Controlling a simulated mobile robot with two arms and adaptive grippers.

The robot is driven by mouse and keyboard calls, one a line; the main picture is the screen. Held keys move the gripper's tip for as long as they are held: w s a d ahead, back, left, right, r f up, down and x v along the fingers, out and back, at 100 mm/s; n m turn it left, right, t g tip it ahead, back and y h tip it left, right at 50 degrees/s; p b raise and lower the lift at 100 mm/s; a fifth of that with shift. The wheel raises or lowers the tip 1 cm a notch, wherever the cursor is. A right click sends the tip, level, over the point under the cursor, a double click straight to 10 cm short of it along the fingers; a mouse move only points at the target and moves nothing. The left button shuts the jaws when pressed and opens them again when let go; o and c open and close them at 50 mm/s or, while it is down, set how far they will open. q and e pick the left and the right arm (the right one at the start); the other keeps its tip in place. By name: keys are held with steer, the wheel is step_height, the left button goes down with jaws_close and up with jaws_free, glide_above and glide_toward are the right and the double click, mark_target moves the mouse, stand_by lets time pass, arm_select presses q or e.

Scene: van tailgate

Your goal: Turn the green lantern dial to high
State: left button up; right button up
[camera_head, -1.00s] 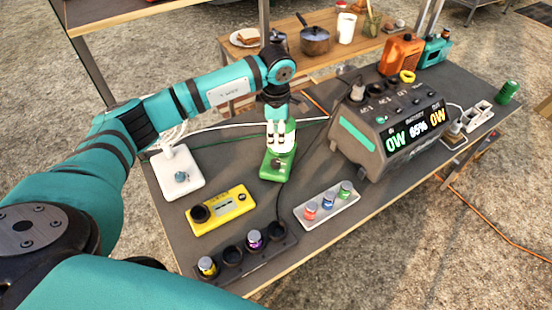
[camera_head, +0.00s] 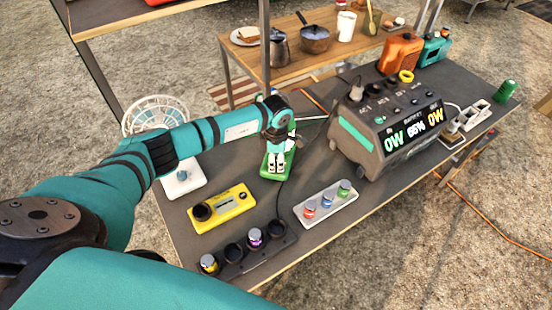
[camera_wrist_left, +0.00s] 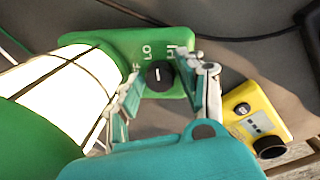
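The green lantern (camera_head: 290,143) stands on the table, largely hidden by my left wrist in the head view. In the left wrist view, its lit white body (camera_wrist_left: 62,88) is at left. Its black dial (camera_wrist_left: 159,76) sits on the green base, with LO and HI printed beside it. The dial's white mark lies roughly toward the lettering; its exact setting is hard to tell. My left gripper (camera_head: 277,160) points down over the base. In the left wrist view its fingers are apart on either side of the dial, with a gap at right. My right gripper is not in view.
A yellow meter (camera_head: 223,208) and a dark tray of knobs (camera_head: 243,262) lie in front. A grey strip with coloured caps (camera_head: 326,206) is at right, near the large power station (camera_head: 368,140). A white box (camera_head: 183,182) and a fan (camera_head: 155,115) are at left.

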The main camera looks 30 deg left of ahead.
arm_select(q)
steer(key=shift+c, duration=0.5)
jaws_close()
steer(key=m+b, duration=0.3)
steer(key=shift+f+b, duration=0.2)
steer(key=shift+b, duration=0.1)
steer(key=m+b, duration=0.2)
steer(key=shift+m+b, duration=0.4)
steer(key=shift+r+m+h+b, duration=0.2)
steer(key=shift+m+h+b, duration=0.1)
steer(key=shift+m+b, duration=0.55)
